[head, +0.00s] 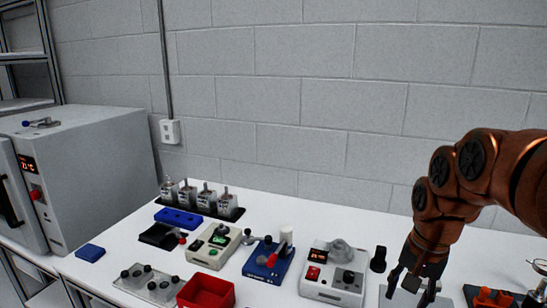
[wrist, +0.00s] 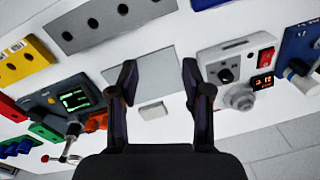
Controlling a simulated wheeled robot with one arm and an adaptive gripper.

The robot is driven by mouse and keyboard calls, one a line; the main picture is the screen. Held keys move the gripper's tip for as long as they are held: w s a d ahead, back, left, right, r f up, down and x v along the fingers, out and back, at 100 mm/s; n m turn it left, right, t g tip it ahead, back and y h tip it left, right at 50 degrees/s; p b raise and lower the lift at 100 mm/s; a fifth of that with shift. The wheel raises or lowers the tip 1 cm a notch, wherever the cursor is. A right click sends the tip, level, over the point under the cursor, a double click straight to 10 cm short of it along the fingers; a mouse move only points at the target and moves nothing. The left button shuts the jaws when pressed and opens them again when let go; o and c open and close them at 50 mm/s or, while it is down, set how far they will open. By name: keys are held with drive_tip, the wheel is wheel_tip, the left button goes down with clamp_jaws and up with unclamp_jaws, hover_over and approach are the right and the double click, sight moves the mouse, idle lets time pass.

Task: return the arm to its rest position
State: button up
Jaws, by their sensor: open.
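My copper-coloured arm comes in from the right of the head view, bent downward. My gripper (head: 411,290) points down over the right part of the white bench. In the wrist view my gripper (wrist: 159,78) has its two dark fingers spread apart with nothing held between them. A flat grey plate (wrist: 156,62) lies below and between the fingers, and a small pale block (wrist: 152,109) lies near its edge. How high the fingertips are above the plate is hard to tell.
A white device with a red switch (head: 334,283) stands just left of my gripper, with a black cylinder (head: 378,260) between. A blue device (head: 267,261), a green-screened device (head: 213,247) and a red bin (head: 206,292) are further left. A grey oven (head: 90,170) stands far left.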

drive_tip(key=s+a+f+n, duration=0.2)
drive_tip(key=s+a, duration=0.1)
drive_tip(key=s, duration=0.3)
drive_tip(key=s+a+f+n+g, duration=0.1)
drive_tip(key=s+a+f+n, duration=0.2)
drive_tip(key=s, duration=0.4)
drive_tip(key=s+a+f+n+g, duration=0.1)
drive_tip(key=s+a+f+n, duration=0.2)
drive_tip(key=s, duration=0.4)
drive_tip(key=shift+a+h, duration=0.3)
drive_tip(key=shift+a, duration=0.15)
drive_tip(key=shift+f, duration=0.1)
drive_tip(key=shift+c, duration=0.7)
drive_tip(key=shift+d, duration=0.15)
